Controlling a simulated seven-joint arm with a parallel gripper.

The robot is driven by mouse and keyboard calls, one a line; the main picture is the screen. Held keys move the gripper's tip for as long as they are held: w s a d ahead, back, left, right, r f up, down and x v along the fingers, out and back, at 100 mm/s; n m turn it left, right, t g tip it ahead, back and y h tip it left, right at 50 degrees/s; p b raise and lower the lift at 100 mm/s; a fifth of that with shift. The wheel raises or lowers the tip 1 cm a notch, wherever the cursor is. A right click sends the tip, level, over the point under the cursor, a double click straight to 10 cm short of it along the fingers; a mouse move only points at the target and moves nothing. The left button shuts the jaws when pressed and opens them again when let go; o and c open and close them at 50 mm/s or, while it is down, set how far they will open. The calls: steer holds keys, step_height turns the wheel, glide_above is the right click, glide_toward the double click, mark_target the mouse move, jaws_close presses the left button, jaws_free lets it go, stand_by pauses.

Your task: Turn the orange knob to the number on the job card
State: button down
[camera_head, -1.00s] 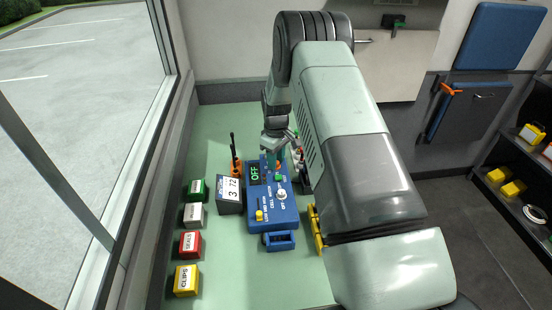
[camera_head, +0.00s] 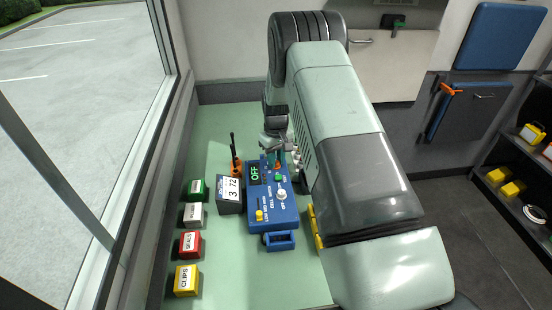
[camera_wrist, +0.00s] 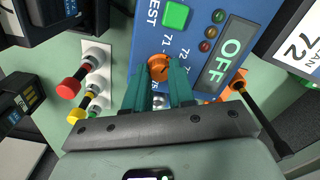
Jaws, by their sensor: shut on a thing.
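The orange knob (camera_wrist: 158,66) is on the face of the blue radio unit (camera_head: 283,213), in the wrist view. The numbers 71 and 72 are printed beside it; a further label is partly covered. My gripper (camera_wrist: 160,78) has its two green fingers on either side of the knob, shut on it. Which number the knob points to is unclear. The unit's display (camera_wrist: 221,66) reads OFF. The job card (camera_head: 232,187) stands left of the unit and shows 72; it also shows partly in the wrist view (camera_wrist: 300,44).
A green button (camera_wrist: 175,15) and small lamps sit near the knob. A white selector knob (camera_head: 282,194) and yellow button (camera_head: 259,215) are lower on the unit. Several labelled boxes, such as the yellow one (camera_head: 186,281), line the left. The bench front (camera_head: 230,280) is clear.

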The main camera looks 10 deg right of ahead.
steer(key=shift+m, duration=2.3)
steer(key=c, duration=0.9)
jaws_free()
steer(key=shift+c, duration=0.2)
step_height(320, 180, up, 11)
